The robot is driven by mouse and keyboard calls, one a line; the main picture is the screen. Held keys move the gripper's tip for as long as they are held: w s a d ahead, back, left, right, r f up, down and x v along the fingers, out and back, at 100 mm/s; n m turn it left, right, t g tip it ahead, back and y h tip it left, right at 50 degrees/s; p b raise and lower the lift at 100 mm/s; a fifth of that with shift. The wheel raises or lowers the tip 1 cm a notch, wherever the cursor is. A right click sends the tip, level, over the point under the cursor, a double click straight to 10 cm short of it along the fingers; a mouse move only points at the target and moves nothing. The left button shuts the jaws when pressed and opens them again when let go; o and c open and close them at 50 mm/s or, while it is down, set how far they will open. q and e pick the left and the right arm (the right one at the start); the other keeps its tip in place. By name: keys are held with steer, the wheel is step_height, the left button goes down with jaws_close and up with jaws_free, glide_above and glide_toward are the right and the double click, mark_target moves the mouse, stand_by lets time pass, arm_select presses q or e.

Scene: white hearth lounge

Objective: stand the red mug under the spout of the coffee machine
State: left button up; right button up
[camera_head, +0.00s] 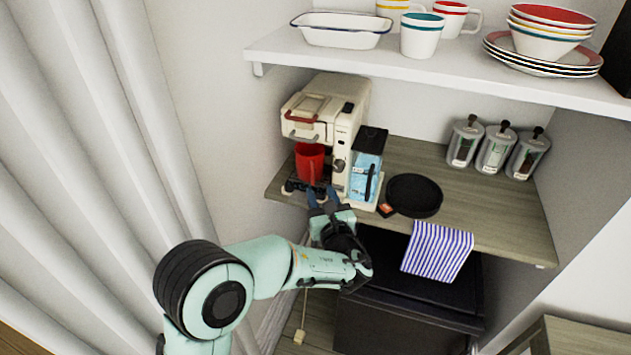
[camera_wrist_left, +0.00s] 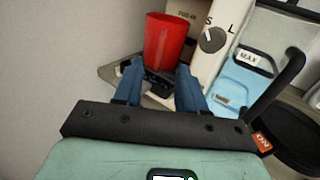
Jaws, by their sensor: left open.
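The red mug (camera_head: 309,161) stands upright on the drip tray (camera_head: 292,187) of the coffee machine (camera_head: 345,120), below its brew head. The mug also shows in the left wrist view (camera_wrist_left: 168,42), just beyond the fingertips. My left gripper (camera_head: 322,197) is open and empty in front of the tray, apart from the mug. Its two blue fingers (camera_wrist_left: 158,82) are spread in the left wrist view. The spout itself is hidden under the brew head, so its exact line to the mug cannot be told. My right gripper is not in view.
A clear blue water tank (camera_head: 365,172) stands right of the mug. A black round tray (camera_head: 414,195), a striped cloth (camera_head: 437,250) and several canisters (camera_head: 495,150) are on the wooden counter (camera_head: 480,205). A white shelf (camera_head: 430,72) with dishes hangs above.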

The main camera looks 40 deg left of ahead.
arm_select(q)
steer(key=s+d+f+n+g+h, duration=0.2)
steer(key=s+d+f+g+h, duration=0.15)
steer(key=s+f, duration=0.45)
steer(key=s+d+f+n+g+h, duration=0.2)
steer(key=s+f+g, duration=0.2)
steer(key=f, duration=0.9)
steer(key=s+d+f+n+g+h, duration=0.1)
steer(key=s+d+f+g+h, duration=0.2)
steer(key=s+f, duration=0.5)
steer(key=s+d+f+n+h, duration=0.4)
steer(key=s+d+f+n, duration=0.2)
steer(key=n, duration=0.6)
steer(key=s+d+f+n+g+h, duration=0.1)
steer(key=s+d+f+n+h, duration=0.4)
steer(key=f+n, duration=0.5)
steer(key=s+d+n, duration=0.2)
steer(key=s+n, duration=0.1)
steer(key=shift+f, duration=0.25)
